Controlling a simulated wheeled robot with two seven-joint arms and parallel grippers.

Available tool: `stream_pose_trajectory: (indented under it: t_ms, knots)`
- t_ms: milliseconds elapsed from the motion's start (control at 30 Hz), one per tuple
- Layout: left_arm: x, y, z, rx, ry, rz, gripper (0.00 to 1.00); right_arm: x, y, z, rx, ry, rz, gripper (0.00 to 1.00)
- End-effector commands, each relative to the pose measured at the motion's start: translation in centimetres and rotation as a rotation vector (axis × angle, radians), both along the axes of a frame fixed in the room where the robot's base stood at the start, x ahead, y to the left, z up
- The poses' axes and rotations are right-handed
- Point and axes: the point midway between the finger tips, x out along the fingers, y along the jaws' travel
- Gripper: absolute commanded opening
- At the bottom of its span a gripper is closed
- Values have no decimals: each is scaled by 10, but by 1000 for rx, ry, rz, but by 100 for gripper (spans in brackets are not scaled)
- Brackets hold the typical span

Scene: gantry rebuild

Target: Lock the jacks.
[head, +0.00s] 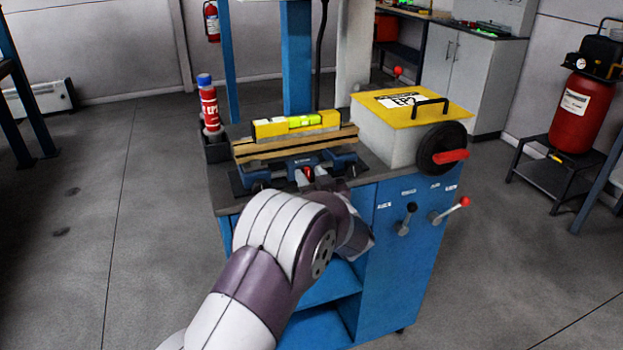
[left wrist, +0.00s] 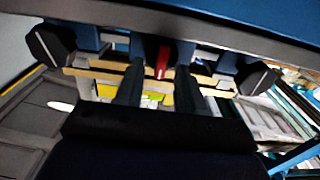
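My left gripper (head: 312,178) is at the front of a blue clamp-like fixture (head: 335,161) on the cart top. In the left wrist view my left gripper (left wrist: 157,88) has two dark fingers standing apart. A small red lever (head: 306,171) on the fixture's front shows between them; it also shows in the left wrist view (left wrist: 163,62). I cannot tell whether the fingers touch it. On the cart's front panel are a lever with a black knob (head: 411,207) and a lever with a red ball (head: 464,202). Their labels are too small to read. My right gripper is not in view.
Wooden boards (head: 290,147) lie across the fixture, with a yellow level (head: 297,124) on top. A red bottle (head: 209,105) stands at left. A yellow-topped box (head: 388,137) with a black handwheel (head: 436,148) stands at right. Floor left of the blue cart (head: 385,270) is clear.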

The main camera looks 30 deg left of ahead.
Motion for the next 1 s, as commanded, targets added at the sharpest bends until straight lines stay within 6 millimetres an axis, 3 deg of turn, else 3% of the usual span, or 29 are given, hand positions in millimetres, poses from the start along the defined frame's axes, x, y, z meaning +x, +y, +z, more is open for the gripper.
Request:
stream_pose_trajectory:
  t_ms: [233, 267, 367, 733, 1000]
  knots:
    - [1, 1, 0, 0, 0, -1, 38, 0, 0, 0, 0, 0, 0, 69]
    - [1, 1, 0, 0, 0, -1, 32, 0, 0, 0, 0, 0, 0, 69]
    - [1, 1, 0, 0, 0, -1, 0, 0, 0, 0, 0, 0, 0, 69]
    - [1, 0, 2, 17, 23, -1, 0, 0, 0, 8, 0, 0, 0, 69]
    - [2, -1, 6, 117, 146, -1, 0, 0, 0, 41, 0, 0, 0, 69]
